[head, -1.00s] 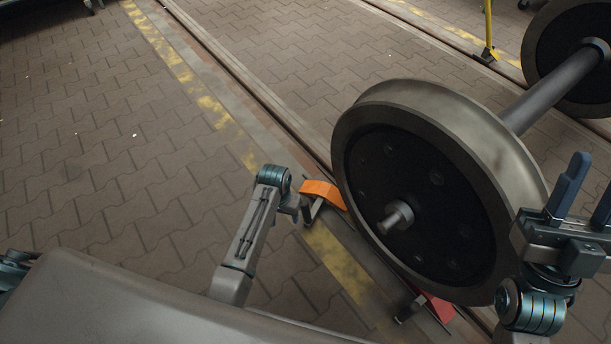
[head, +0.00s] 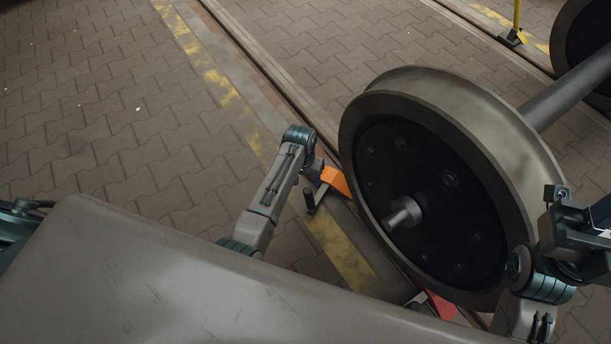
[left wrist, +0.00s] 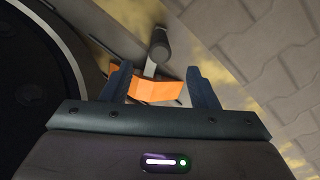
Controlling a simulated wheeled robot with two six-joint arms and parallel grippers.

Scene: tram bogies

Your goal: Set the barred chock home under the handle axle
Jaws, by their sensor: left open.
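An orange chock (head: 337,181) with a dark bar handle (head: 312,198) sits by the rail at the left side of the near wheel (head: 440,185). In the left wrist view the orange chock (left wrist: 156,91) lies between the spread fingers of my left gripper (left wrist: 160,85), with its bar grip (left wrist: 159,45) beyond. My left gripper (head: 318,174) is open; I cannot tell whether it touches the chock. A grey axle (head: 575,95) joins the near wheel to a far wheel. My right gripper (head: 597,214) is at the right edge, partly cut off, with its jaw gap unclear.
A red chock (head: 440,305) is at the right-hand lower side of the near wheel. A yellow pole (head: 517,18) stands by the far rail near the far wheel (head: 590,50). The paving (head: 90,120) at the left is clear. A hub stub (head: 404,213) juts from the near wheel.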

